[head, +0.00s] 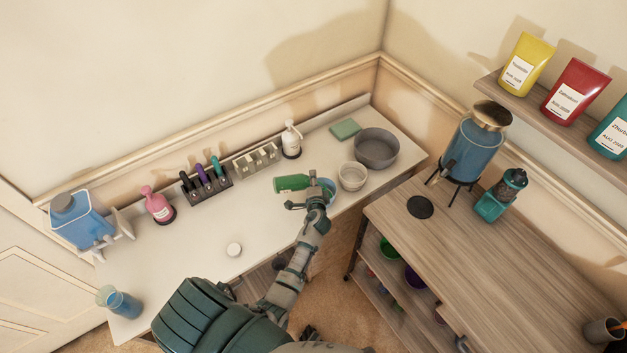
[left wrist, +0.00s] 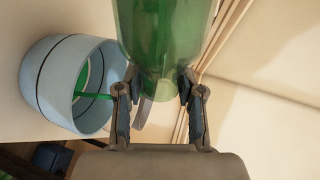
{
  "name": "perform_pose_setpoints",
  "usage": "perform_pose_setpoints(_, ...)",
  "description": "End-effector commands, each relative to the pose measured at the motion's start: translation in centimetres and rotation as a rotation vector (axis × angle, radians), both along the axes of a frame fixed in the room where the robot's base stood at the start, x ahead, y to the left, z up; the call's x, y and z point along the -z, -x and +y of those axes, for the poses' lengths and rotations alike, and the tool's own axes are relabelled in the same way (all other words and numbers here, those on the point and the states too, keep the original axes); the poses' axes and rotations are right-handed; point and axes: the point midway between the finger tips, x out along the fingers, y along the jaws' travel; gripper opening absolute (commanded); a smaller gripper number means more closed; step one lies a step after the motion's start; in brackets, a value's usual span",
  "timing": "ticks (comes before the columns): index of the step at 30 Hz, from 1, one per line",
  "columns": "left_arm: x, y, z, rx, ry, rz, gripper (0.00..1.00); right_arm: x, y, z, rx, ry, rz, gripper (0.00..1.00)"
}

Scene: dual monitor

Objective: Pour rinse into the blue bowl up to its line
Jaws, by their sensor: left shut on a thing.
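My left gripper (head: 313,197) is shut on a green bottle (head: 291,183), which lies tipped nearly level above the counter. In the left wrist view the bottle (left wrist: 167,35) sits between the two fingers (left wrist: 158,105). The blue bowl (left wrist: 45,85) is beside it, with a dark line around its wall. A thin green stream runs into the bowl, and green liquid shows inside. In the head view the bowl (head: 332,186) is partly hidden behind my gripper. I cannot tell how the liquid's level compares with the line. My right gripper is not in view.
A white bowl (head: 352,176) and a grey basin (head: 376,148) stand close to the right. A bottle rack (head: 207,185), pump bottles and a blue beaker (head: 125,304) stand further left. The counter's middle is mostly clear.

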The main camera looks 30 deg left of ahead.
Motion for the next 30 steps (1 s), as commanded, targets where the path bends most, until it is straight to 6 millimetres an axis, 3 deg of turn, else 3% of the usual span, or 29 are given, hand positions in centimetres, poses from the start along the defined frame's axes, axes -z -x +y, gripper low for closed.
perform_pose_setpoints(30,-0.22,-0.19,-0.19,0.001,-0.117,0.09,0.0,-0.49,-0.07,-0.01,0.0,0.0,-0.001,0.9)
